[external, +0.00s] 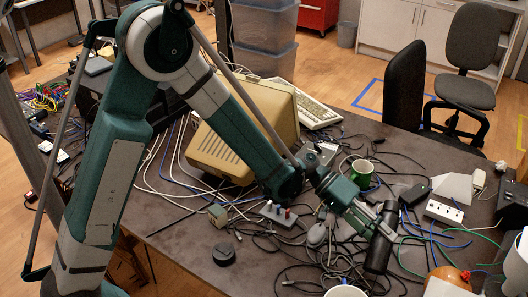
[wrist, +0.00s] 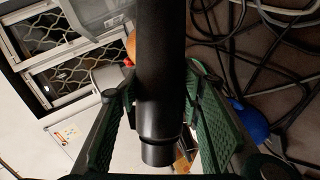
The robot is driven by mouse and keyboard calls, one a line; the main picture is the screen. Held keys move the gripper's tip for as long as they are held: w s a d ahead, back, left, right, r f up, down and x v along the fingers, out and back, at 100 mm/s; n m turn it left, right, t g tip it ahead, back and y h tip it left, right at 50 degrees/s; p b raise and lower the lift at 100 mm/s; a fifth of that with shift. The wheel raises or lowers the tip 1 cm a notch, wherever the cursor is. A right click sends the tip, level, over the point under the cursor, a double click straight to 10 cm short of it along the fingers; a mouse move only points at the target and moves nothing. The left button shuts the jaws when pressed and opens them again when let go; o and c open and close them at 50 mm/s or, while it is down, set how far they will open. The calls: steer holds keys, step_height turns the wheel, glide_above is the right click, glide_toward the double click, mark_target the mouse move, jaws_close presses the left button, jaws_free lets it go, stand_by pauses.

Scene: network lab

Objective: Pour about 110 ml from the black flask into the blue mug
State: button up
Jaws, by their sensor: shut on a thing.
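My gripper (external: 378,226) is shut on the black flask (external: 379,252), above the cluttered front right of the table. The flask looks near upright with a slight lean in the external view. In the wrist view the flask (wrist: 160,70) runs between the two green finger pads of my gripper (wrist: 160,105). No blue mug can be made out for sure. A blue rounded thing (wrist: 250,122) shows partly behind the right finger in the wrist view; I cannot tell what it is.
A green mug (external: 362,173) stands behind my gripper. A white cup (external: 345,292) is cut off at the bottom edge. A power strip (external: 444,212), an orange thing (external: 449,274) and many cables lie around. A black round piece (external: 223,254) sits on clearer table at left.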

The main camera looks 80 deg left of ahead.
mark_target(387, 222)
steer(key=shift+r, duration=0.2)
steer(key=shift+m, duration=0.3)
steer(key=shift+w+a+r+m+y, duration=0.1)
steer(key=shift+w+a+m+y, duration=0.15)
steer(key=shift+m+y, duration=0.25)
steer(key=shift+w+a+f+m+t+y, duration=0.1)
steer(key=shift+a+f+m+t+y, duration=0.2)
steer(key=shift+f+t+y, duration=0.1)
steer(key=shift+w+a+r+m+t+y, duration=0.2)
steer(key=shift+r+m+t+y, duration=0.1)
steer(key=shift+r+m+y, duration=0.3)
steer(key=m, duration=0.1)
steer(key=m+t+y+b, duration=0.1)
steer(key=shift+s+d+r+m+y, duration=0.1)
steer(key=shift+s+d+m+y, duration=0.1)
steer(key=shift+m+y, duration=0.15)
steer(key=shift+w+r+m+t+y, duration=0.1)
steer(key=shift+r+m+t+y, duration=0.15)
steer(key=shift+m+t, duration=0.2)
steer(key=shift+m+t+y, duration=0.3)
steer(key=shift+m+t, duration=0.05)
steer(key=shift+m, duration=0.25)
steer(key=shift+r+p, duration=1.3)
steer(key=shift+r, duration=1.45)
